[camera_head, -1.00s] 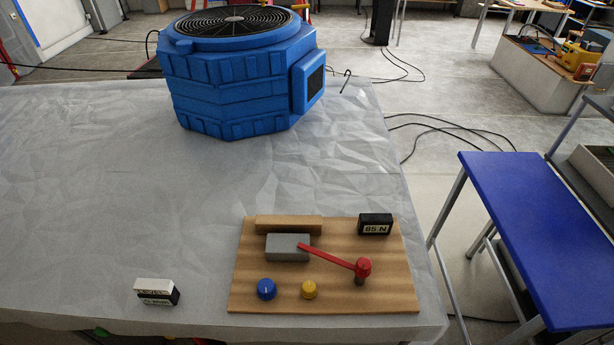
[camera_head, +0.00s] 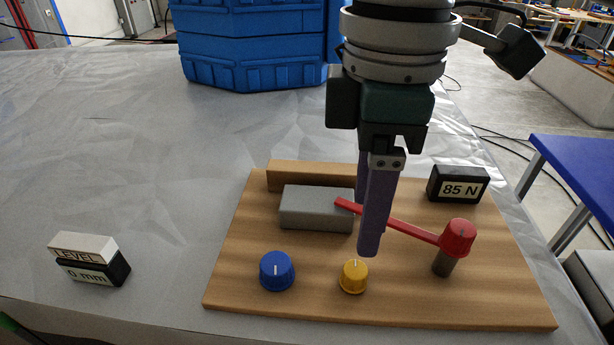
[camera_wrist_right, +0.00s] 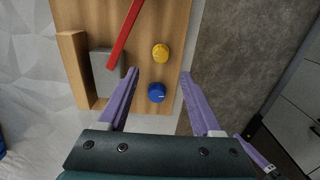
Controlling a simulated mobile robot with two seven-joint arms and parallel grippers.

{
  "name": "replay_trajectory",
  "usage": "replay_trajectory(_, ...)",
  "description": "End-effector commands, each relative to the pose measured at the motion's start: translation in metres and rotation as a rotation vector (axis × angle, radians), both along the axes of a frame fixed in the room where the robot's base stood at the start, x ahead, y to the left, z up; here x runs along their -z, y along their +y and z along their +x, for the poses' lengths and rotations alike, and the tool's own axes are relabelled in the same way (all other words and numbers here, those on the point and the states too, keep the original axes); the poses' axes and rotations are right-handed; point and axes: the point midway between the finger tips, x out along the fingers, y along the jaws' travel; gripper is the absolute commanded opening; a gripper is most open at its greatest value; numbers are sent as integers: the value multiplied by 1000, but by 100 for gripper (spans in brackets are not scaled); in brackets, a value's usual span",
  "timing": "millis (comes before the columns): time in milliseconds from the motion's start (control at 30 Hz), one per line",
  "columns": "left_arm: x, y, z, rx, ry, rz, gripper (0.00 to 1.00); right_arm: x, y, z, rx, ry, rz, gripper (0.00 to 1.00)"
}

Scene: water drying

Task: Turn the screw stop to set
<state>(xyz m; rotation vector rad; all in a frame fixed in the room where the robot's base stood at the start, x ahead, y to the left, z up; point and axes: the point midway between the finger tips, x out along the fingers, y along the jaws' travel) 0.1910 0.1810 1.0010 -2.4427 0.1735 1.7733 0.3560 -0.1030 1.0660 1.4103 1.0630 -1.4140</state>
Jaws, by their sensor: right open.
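A wooden board (camera_head: 235,290) on the table carries a blue knob (camera_head: 277,271) and a yellow knob (camera_head: 354,276), each with a pale pointer line. I cannot tell which one is the screw stop. A red lever (camera_head: 400,227) runs from a red cap (camera_head: 458,238) on a post to a grey block (camera_head: 303,208). My right gripper (camera_head: 366,228) is open and empty, pointing down over the board, above and behind the yellow knob. In the right wrist view the blue knob (camera_wrist_right: 157,92) shows between its purple fingers and the yellow knob (camera_wrist_right: 160,53) beyond the tips.
A black display (camera_head: 459,186) reading 85 N stands at the board's back right. A box marked LEVEL, 0 mm (camera_head: 92,262) stands left of the board. A wooden bar (camera_head: 290,177) lies behind the grey block. The table's left middle is clear.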

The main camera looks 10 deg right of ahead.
Motion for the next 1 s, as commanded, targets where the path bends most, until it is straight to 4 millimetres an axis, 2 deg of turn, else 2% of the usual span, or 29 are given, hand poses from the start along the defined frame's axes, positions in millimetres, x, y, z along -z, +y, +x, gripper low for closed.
replay_trajectory(300, 3, 0, 0, 1, 0, 0, 76, 55, 0, -1, 2, 4, -2, 66)
replay_trajectory(500, 6, 1, 0, 3, 0, 4, 76, 84, 0, -1, 1, 1, -1, 66)
replay_trajectory(633, 7, 2, -1, 6, 0, 8, 76, 92, 0, -1, 1, 0, 0, 66)
replay_trajectory(900, 7, 3, -1, 7, 0, 11, 76, 93, 0, -1, 0, -1, 1, 66)
replay_trajectory(1000, 7, 3, -1, 7, 0, 11, 76, 93, 0, -1, 0, -1, 1, 55)
